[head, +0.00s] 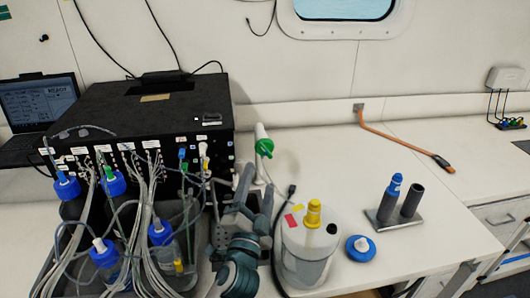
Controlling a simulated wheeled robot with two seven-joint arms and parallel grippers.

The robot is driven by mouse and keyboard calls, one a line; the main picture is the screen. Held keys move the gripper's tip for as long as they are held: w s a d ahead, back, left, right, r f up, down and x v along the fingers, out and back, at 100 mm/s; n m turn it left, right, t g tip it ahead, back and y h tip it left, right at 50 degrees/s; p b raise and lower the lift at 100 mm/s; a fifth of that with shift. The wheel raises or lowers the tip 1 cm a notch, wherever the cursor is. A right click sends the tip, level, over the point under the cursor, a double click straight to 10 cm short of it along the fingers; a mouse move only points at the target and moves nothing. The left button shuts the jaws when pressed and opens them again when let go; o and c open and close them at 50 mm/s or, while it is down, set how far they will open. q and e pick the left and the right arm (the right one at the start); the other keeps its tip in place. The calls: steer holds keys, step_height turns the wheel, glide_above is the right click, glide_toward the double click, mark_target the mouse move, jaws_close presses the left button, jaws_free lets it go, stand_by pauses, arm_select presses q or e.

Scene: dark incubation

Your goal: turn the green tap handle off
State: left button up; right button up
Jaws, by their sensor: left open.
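The green tap handle (264,148) sits on a slim white upright tap (260,131) at the back of the bench, just right of the black box. My left gripper (256,185) reaches up from the bottom middle, with its fingers apart. It is below the green handle in the picture, and I see nothing between its fingers. A gap shows between the fingertips and the handle; the exact depth between them is hard to tell. The lower part of the tap is partly hidden by the gripper. My right gripper does not show.
A large black box (150,105) with many cables and blue-capped bottles (160,234) crowds the left. A translucent container (305,255) with a yellow cap stands close right of my gripper. A blue lid (361,248) and a two-tube holder (400,218) lie farther right. The back-right bench is mostly clear.

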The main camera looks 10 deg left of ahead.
mark_target(266, 153)
arm_select(q)
steer(key=p+x, duration=0.2)
steer(key=x, duration=0.7)
steer(key=shift+w+r, duration=0.1)
steer(key=shift+w, duration=0.05)
steer(key=c, duration=1)
steer(key=shift+c, duration=0.2)
steer(key=shift+p, duration=0.35)
